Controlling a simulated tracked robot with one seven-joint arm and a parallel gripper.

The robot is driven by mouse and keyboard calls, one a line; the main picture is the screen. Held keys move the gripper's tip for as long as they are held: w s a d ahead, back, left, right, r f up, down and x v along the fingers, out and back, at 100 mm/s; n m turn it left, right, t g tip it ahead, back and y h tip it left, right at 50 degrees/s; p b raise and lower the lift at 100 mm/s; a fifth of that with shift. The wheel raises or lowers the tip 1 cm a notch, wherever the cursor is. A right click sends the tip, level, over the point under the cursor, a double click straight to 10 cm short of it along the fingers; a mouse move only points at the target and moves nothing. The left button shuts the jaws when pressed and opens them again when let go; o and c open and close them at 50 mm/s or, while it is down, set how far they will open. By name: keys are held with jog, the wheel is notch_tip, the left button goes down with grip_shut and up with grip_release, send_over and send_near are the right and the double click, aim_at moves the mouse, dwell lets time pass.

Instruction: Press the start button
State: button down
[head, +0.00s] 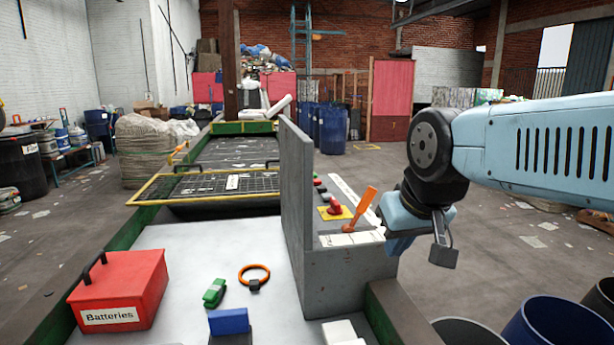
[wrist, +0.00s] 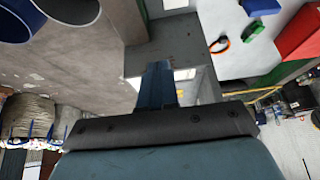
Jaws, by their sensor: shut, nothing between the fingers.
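A grey control console (head: 345,280) stands at the right side of the belt. On its top are a row of small buttons (head: 322,190), a red mushroom button (head: 335,208) on a yellow plate and an orange lever (head: 360,210). The small buttons are too small for me to tell which one is the start button. My gripper (head: 391,246) is shut and empty at the console's near right edge, right of the lever. In the wrist view, my gripper (wrist: 158,78) shows over the console (wrist: 180,45), and hides part of its top.
A tall grey panel (head: 292,190) rises left of the buttons. On the white surface are a red Batteries box (head: 125,290), a green item (head: 214,293), an orange ring (head: 254,273) and a blue block (head: 228,321). Blue bins (head: 555,325) stand at lower right.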

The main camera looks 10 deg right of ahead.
jog(key=shift+r, duration=0.1)
jog(key=w+a+r+y, duration=0.1)
jog(key=w+r, duration=0.3)
jog(key=w, duration=0.6)
jog(key=w+r+y, duration=0.1)
jog(key=w+r, duration=0.3)
jog(key=w, duration=0.7)
jog(key=w+a+r, duration=0.1)
jog(key=w+r, duration=0.4)
jog(key=w, duration=0.5)
jog(key=m+t+y, duration=0.2)
jog(key=y, duration=0.1)
send_over(315, 174)
notch_tip(315, 174, down, 10)
jog(key=r, duration=0.1)
jog(key=shift+s+a+f, duration=0.1)
jog(key=shift+s+f, duration=0.15)
jog(key=shift+f, duration=0.1)
jog(key=shift+f, duration=4.3)
